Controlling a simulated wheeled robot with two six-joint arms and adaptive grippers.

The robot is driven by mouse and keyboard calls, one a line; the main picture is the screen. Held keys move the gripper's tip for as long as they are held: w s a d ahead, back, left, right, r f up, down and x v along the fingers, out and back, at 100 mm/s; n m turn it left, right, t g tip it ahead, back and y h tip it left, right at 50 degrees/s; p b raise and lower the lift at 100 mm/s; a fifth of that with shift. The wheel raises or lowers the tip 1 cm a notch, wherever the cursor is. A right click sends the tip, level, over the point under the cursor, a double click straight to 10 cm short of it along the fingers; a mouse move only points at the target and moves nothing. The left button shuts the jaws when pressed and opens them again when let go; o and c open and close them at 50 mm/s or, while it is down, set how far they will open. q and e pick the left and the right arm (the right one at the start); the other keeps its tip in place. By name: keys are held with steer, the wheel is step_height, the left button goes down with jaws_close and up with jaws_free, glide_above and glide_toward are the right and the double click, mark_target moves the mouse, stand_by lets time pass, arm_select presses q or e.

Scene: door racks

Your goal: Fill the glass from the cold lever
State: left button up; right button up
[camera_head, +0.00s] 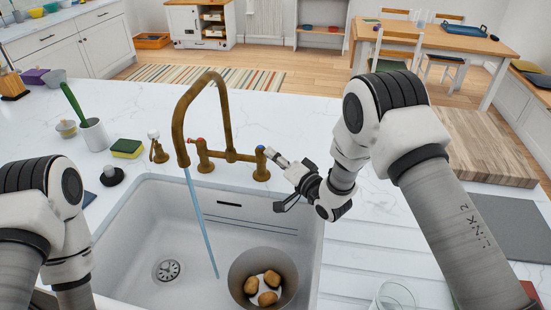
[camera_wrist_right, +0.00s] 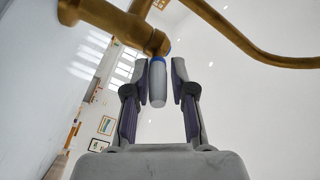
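The brass tap (camera_head: 178,125) stands behind the sink, and a stream of water (camera_head: 200,225) runs from its spout into the basin. The cold lever has a white handle with a blue ring (camera_head: 272,153) on the tap's right side. In the right wrist view the white handle (camera_wrist_right: 158,85) lies between the fingers of my right gripper (camera_wrist_right: 165,78), close to the left finger, with a gap on the right. My right gripper (camera_head: 284,182) is open around it. A clear glass (camera_head: 393,296) stands at the bottom edge, partly cut off. My left gripper is not in view.
A pot (camera_head: 237,271) with potatoes (camera_head: 268,298) stands in the sink, right of the stream. The red-marked lever (camera_head: 203,150) is on the tap's left side. A sponge (camera_head: 127,148) and a brush holder (camera_head: 95,135) stand left. A wooden board (camera_head: 480,150) lies right.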

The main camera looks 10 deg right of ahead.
steer(key=shift+o, duration=0.6)
steer(key=shift+f, duration=0.1)
steer(key=v, duration=1.2)
steer(key=shift+f, duration=0.1)
